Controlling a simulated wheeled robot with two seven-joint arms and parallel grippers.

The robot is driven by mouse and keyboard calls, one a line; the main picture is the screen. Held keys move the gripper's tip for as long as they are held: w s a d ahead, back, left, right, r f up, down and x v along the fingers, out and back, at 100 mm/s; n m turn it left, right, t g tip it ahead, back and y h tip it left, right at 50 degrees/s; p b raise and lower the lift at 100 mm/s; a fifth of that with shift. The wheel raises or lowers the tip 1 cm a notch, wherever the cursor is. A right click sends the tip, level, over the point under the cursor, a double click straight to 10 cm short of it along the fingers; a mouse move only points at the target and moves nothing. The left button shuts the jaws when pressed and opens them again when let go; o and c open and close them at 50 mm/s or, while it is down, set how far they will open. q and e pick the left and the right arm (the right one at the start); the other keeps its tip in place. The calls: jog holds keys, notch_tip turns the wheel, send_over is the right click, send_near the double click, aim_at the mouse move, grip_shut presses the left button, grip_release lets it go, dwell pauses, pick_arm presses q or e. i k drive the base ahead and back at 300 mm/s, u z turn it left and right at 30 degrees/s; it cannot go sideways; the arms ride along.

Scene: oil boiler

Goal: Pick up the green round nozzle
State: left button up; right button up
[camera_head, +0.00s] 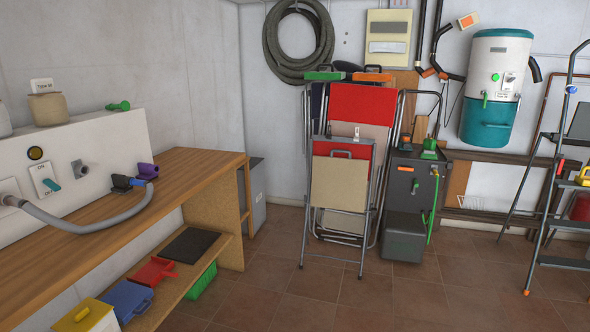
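A small green nozzle-like piece (118,106) with a rounded end lies on top of the white panel (110,135), near its right end. It is the likely green round nozzle, but it is too small to make out its exact shape. Neither of my grippers is in view, and nothing touches the green piece.
A grey hose (85,224) with dark and purple nozzles (147,171) at its end lies on the wooden bench (190,170). A beige jar (47,109) stands left of the green piece. Folded chairs (340,185) lean at the back; the tiled floor (285,285) is clear in front.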

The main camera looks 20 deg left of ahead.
aim_at(124, 106)
jog(key=i, duration=1.8)
jog(key=u, duration=0.5)
jog(key=i, duration=2)
jog(key=u, duration=1.7)
jog(key=i, duration=1.25)
jog(key=u, duration=0.85)
